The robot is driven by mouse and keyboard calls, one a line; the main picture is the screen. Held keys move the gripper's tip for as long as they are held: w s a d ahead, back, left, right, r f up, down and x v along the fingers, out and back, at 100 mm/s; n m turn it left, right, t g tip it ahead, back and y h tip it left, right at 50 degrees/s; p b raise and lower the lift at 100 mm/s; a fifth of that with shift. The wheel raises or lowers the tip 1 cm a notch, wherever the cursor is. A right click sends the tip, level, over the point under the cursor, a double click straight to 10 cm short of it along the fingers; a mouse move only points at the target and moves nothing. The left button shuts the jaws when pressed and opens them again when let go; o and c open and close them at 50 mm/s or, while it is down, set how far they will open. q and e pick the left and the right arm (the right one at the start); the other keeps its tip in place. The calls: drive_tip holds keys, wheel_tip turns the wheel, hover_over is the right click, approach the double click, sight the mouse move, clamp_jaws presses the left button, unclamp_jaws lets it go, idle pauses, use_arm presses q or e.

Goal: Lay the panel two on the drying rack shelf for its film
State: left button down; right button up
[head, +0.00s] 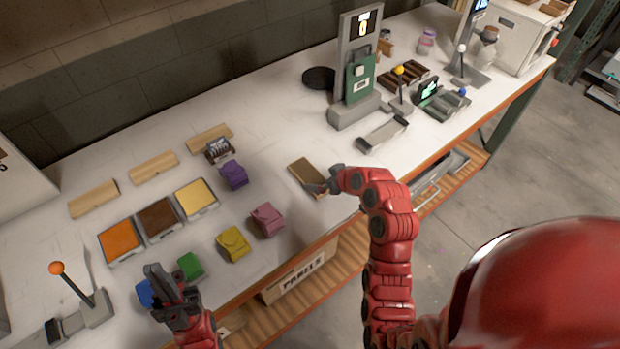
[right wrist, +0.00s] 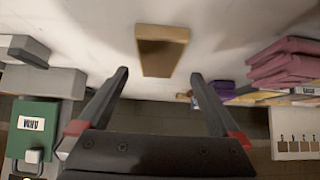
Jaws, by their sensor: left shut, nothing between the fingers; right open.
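A small brown panel with a tan edge (head: 305,173) lies on the white table, left of my right gripper (head: 322,187). In the right wrist view the panel (right wrist: 162,50) shows just beyond and between the tips of my right gripper (right wrist: 159,76), which is open and empty. The fingers look apart from it. Whether it is panel two I cannot tell, as no label shows. My left gripper (head: 165,288) is shut and empty above the table's front left, beside a blue block (head: 145,295). I cannot tell which thing is the drying rack shelf.
Trays of orange, brown and yellow (head: 120,240) stand at left, with coloured folded pieces (head: 267,220) in front. A box marked PANELS (head: 300,273) sits on the slatted lower shelf (head: 345,277). A grey stand with a green plate (head: 360,80) rises behind.

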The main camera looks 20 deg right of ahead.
sight(311, 176)
drive_tip(key=shift+w+r+p+x, duration=0.1)
drive_tip(key=shift+p+x, duration=0.05)
drive_tip(key=shift+x, duration=1.45)
drive_tip(key=shift+w+r+p+x, duration=0.1)
drive_tip(key=shift+w+p+x, duration=0.05)
drive_tip(key=shift+x, duration=1.45)
drive_tip(key=shift+s+r, duration=0.1)
drive_tip(key=shift+r, duration=0.1)
drive_tip(key=c, duration=1.4)
